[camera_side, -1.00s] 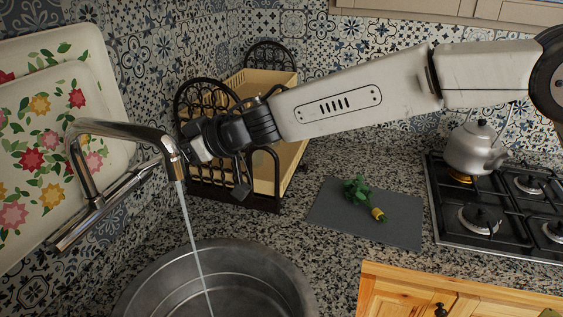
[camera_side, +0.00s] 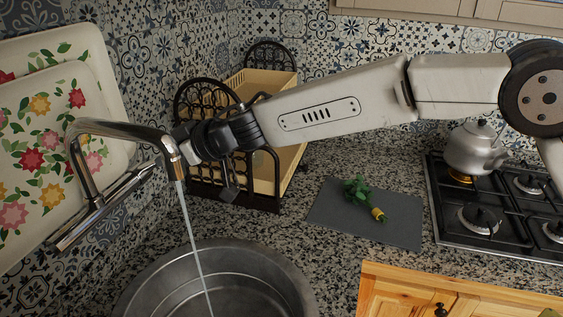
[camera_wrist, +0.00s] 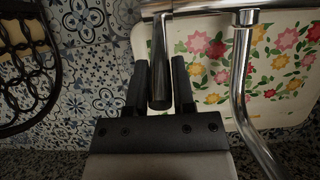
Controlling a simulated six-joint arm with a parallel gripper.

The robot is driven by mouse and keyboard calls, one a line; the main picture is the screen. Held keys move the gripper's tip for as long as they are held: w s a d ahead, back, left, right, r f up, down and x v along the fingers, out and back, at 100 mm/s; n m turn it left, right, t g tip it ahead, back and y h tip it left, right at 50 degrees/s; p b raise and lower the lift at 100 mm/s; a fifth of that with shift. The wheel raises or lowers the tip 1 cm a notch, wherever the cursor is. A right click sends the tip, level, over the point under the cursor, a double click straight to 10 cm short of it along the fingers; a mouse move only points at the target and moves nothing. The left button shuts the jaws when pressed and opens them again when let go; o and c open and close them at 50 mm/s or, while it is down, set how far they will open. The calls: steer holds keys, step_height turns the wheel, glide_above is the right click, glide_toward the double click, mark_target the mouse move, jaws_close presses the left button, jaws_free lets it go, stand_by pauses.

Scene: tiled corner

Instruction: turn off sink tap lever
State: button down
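The chrome sink tap (camera_side: 82,160) is mounted at the left, and a thin stream of water (camera_side: 195,240) runs from its spout into the sink (camera_side: 150,290). Its lever (camera_side: 135,178) slants up toward the spout end. My gripper (camera_side: 180,148) is at the spout end, partly hidden behind it. In the wrist view, the dark end of the lever (camera_wrist: 160,85) lies between the two black fingers of my gripper (camera_wrist: 159,62). The fingers stand apart on either side of it, very close; I cannot tell whether they touch it. The tap spout (camera_wrist: 240,75) is right of the fingers.
Flowered trays (camera_side: 40,110) lean against the wall behind the tap. A black rack (camera_side: 262,185) stands close under my gripper. A grey mat (camera_side: 330,210) with green vegetables (camera_side: 358,190) lies on the counter. A kettle (camera_side: 478,148) sits on the stove (camera_side: 455,200) at right.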

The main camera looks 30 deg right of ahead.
steer(key=shift+f, duration=0.1)
steer(key=shift+s+d+f, duration=0.2)
steer(key=shift+s+f, duration=0.05)
steer(key=shift+f, duration=0.35)
steer(key=shift+s+d+f, duration=0.2)
steer(key=shift+f, duration=0.35)
steer(key=c, duration=0.9)
jaws_free()
steer(key=shift+f, duration=0.15)
steer(key=o, duration=0.4)
steer(key=shift+o, duration=0.2)
steer(key=shift+d+r, duration=0.1)
steer(key=shift+r, duration=0.15)
steer(key=v, duration=0.7)
steer(key=shift+s+d, duration=0.25)
steer(key=shift+s, duration=0.1)
steer(key=shift+d+r, duration=0.1)
